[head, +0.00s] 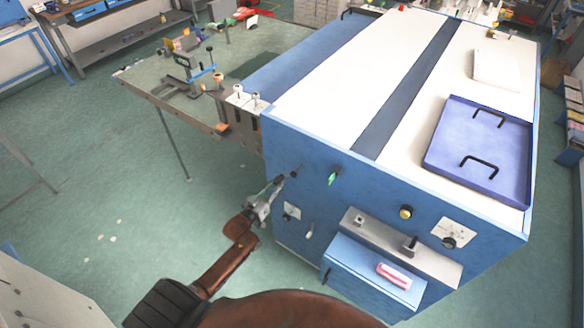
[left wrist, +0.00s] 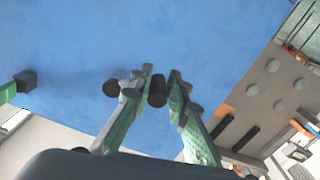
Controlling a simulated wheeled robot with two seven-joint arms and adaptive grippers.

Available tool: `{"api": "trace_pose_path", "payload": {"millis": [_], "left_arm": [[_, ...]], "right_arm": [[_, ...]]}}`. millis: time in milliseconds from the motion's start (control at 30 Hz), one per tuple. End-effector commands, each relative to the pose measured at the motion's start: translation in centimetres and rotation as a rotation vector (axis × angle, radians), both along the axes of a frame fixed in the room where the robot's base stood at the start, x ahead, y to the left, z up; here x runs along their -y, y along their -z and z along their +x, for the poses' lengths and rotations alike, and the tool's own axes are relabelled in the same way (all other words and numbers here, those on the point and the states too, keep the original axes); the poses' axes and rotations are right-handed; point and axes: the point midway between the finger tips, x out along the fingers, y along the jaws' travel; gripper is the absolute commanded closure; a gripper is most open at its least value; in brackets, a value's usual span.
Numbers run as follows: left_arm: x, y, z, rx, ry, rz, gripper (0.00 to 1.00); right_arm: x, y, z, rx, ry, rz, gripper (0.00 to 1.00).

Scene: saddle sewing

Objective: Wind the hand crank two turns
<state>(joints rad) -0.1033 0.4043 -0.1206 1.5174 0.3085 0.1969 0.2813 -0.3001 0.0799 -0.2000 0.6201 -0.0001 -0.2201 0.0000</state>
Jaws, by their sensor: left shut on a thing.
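The hand crank (head: 297,169) is a small dark part on the blue front face of the machine, near its upper left corner. My left gripper (head: 276,183) reaches up to it from the lower left and is shut on it. In the left wrist view, a dark round crank handle (left wrist: 157,91) sits between the tips of my left gripper (left wrist: 162,84). Another dark round end (left wrist: 110,88) shows just left of the fingers; how it joins the handle is hidden. My right gripper is not in view.
A green lever (head: 334,176) sticks out right of the crank. A yellow knob (head: 406,212) and a projecting blue box (head: 365,275) are further right. A blue tray (head: 505,181) lies on top. A side table (head: 160,75) stands left; the floor (head: 110,190) below it is mostly clear.

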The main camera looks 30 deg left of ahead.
Motion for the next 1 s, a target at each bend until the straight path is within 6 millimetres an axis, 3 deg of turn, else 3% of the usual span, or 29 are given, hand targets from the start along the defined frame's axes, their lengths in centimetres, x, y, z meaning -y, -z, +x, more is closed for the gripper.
{"api": "trace_pose_path", "payload": {"millis": [200, 1000], "left_arm": [[1.0, 1.1, -0.1, -0.003, 0.002, -0.002, 0.96], [2.7, 1.8, -0.1, 0.004, 0.004, 0.001, 0.97]], "right_arm": [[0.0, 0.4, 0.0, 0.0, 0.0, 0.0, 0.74], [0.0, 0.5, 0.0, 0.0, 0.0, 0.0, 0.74]]}}
